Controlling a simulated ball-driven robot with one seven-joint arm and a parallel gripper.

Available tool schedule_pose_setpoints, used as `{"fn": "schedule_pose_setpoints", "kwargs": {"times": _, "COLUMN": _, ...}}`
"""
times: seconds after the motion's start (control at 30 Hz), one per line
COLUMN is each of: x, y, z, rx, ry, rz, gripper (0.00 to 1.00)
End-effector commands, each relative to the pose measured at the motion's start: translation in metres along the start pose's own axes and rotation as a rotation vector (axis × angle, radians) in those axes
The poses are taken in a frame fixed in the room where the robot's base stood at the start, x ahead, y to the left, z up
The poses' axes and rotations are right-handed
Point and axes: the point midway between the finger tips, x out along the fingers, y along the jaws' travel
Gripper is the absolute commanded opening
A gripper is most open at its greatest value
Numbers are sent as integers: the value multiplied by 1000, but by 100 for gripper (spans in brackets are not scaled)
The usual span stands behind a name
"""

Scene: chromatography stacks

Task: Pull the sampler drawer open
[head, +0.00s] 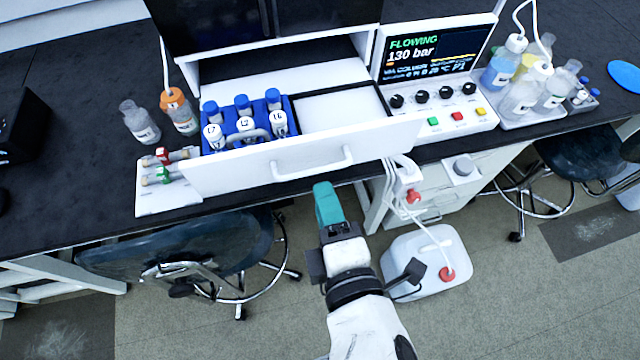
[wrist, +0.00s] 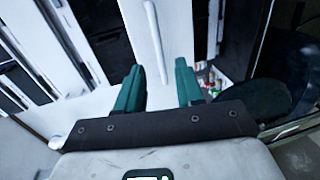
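The white sampler drawer (head: 225,172) stands pulled out of the instrument under the dark screens. Inside it, a blue rack (head: 290,108) holds several blue-capped vials on the left, and a pale tray area shows on the right. Its bar handle (head: 312,165) is on the front face. My gripper (head: 326,200) is just in front of the drawer and below the handle, apart from it. In the wrist view the two teal fingers (wrist: 160,80) are spread with nothing between them. The handle (wrist: 155,42) shows beyond the fingertips, lined up with the gap.
A white card with capped vials (head: 168,195) lies left of the drawer, with bottles (head: 178,110) behind it. A control panel (head: 435,85) reads "FLOWING 130 bar" on the right, beside solvent bottles (head: 520,90). Stools (head: 200,250) and a white container (head: 425,262) stand below the bench edge.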

Motion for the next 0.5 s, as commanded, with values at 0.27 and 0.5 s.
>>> {"fn": "schedule_pose_setpoints", "kwargs": {"times": 0.27, "x": -44, "y": -2, "z": 0, "rx": 1, "ry": 1, "rz": -2, "gripper": 37}}
{"fn": "schedule_pose_setpoints", "kwargs": {"times": 0.5, "x": -55, "y": 0, "z": 0, "rx": 0, "ry": 0, "rz": 0, "gripper": 37}}
